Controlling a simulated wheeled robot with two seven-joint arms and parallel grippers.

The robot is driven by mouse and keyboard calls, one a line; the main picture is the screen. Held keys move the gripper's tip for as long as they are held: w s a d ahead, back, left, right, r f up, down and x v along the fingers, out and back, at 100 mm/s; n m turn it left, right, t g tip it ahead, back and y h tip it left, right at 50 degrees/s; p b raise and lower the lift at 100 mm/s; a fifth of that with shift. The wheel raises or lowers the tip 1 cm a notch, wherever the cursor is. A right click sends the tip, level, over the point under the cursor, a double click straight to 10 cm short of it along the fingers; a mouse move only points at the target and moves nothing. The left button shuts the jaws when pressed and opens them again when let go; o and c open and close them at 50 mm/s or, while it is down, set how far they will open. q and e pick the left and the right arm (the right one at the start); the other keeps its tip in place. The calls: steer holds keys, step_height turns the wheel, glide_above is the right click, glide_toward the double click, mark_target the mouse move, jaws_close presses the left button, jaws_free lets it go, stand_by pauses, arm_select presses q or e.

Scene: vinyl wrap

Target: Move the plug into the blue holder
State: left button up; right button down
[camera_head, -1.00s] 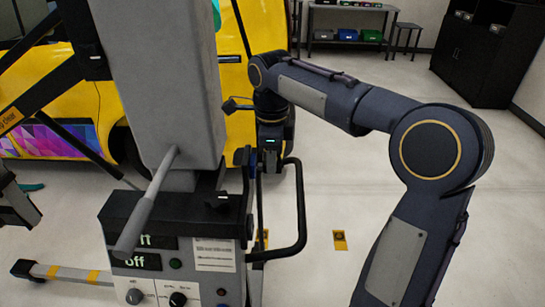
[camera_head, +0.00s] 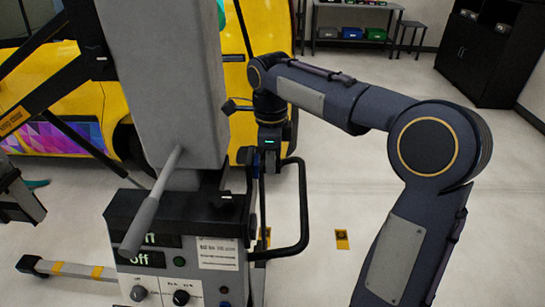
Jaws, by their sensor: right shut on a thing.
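My right gripper (camera_head: 265,158) points down beside the right side of the grey machine. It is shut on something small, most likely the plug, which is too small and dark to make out. A small blue piece (camera_head: 255,157), perhaps the blue holder, shows right at the gripper's fingers, near the top of the black bent handle. I cannot tell whether what I hold touches the blue piece or is inside it. My left gripper is not in view.
The grey machine (camera_head: 165,80) has a lever (camera_head: 150,205) and a control panel (camera_head: 150,260) with knobs. A black bent handle (camera_head: 304,215) stands close under my right gripper. A yellow vehicle (camera_head: 65,100) is behind. Open floor (camera_head: 350,200) lies to the right.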

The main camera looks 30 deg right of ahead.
steer(key=shift+w+a+p, duration=0.25)
steer(key=shift+a+p, duration=0.2)
steer(key=shift+p, duration=0.1)
stand_by(2.1)
steer(key=c, duration=1.1)
jaws_free()
steer(key=shift+c, duration=0.2)
steer(key=shift+r, duration=0.1)
step_height(320, 180, up, 8)
steer(key=shift+f, duration=0.15)
steer(key=s+a+f+n+t+y, duration=0.2)
steer(key=s+f+n, duration=0.4)
steer(key=s+n, duration=0.5)
steer(key=s+a+f+n+t+y, duration=0.1)
steer(key=s+a+f+n+t, duration=0.2)
steer(key=s+f+n, duration=0.4)
steer(key=s+n, duration=0.4)
steer(key=s, duration=0.1)
steer(key=shift+s+n+t+y, duration=0.25)
steer(key=shift+n+t+y, duration=0.05)
steer(key=shift+n+y, duration=0.1)
